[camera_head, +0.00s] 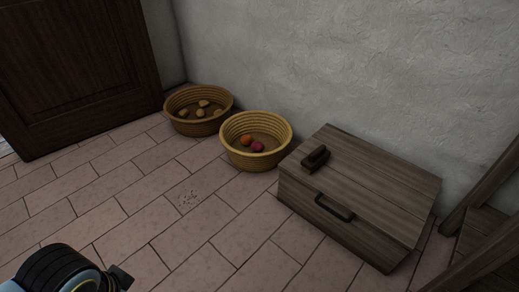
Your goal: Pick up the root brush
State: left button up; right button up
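A small dark brown block-shaped object (315,158), which looks like the root brush, lies on the lid of a wooden chest near its back left edge. Its bristles cannot be made out at this size. Part of my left arm shows at the bottom left corner, well apart from the brush and the chest.
The wooden chest (380,190) has a dark handle (334,208) on its front. Two woven baskets stand by the wall: one (170,118) with several potato-like items, one (228,148) with an orange and a purple-red item. Wooden steps (490,225) stand right.

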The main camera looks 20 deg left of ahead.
aim_at(310, 163)
jog(key=i+l+z, duration=0.15)
jog(key=i+z, duration=0.15)
jog(key=i, duration=0.15)
jog(key=i+z, duration=0.3)
jog(key=i, duration=0.15)
